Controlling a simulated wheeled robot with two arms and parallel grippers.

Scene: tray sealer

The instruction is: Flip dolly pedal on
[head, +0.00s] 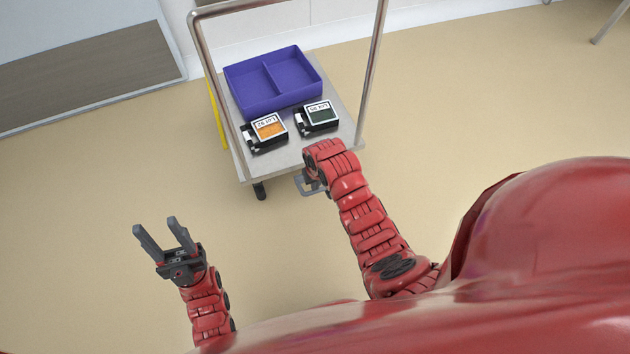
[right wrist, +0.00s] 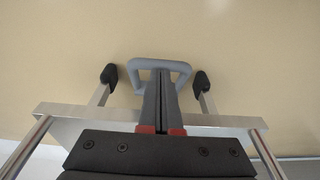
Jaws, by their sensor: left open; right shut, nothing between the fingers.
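The dolly (head: 236,160) is a metal platform cart with a tall tube handle. Its pedal (head: 306,186) is a grey loop jutting out from the near edge, partly covered by my right arm. In the right wrist view, the pedal (right wrist: 160,62) lies beyond the cart edge. My right gripper (right wrist: 162,74) is shut and empty, its fingertips overlapping the pedal loop; I cannot tell whether they touch. In the head view its fingers are mostly hidden behind the wrist. My left gripper (head: 155,232) is open and empty over the floor, left of the dolly.
A purple two-part tray (head: 247,87) and two black-framed cartridges, one orange (head: 270,128) and one dark green (head: 320,114), are on the dolly. A dark caster (head: 259,191) shows beneath it. A grey-brown surface (head: 90,75) is at upper left. Floor left of the dolly is clear.

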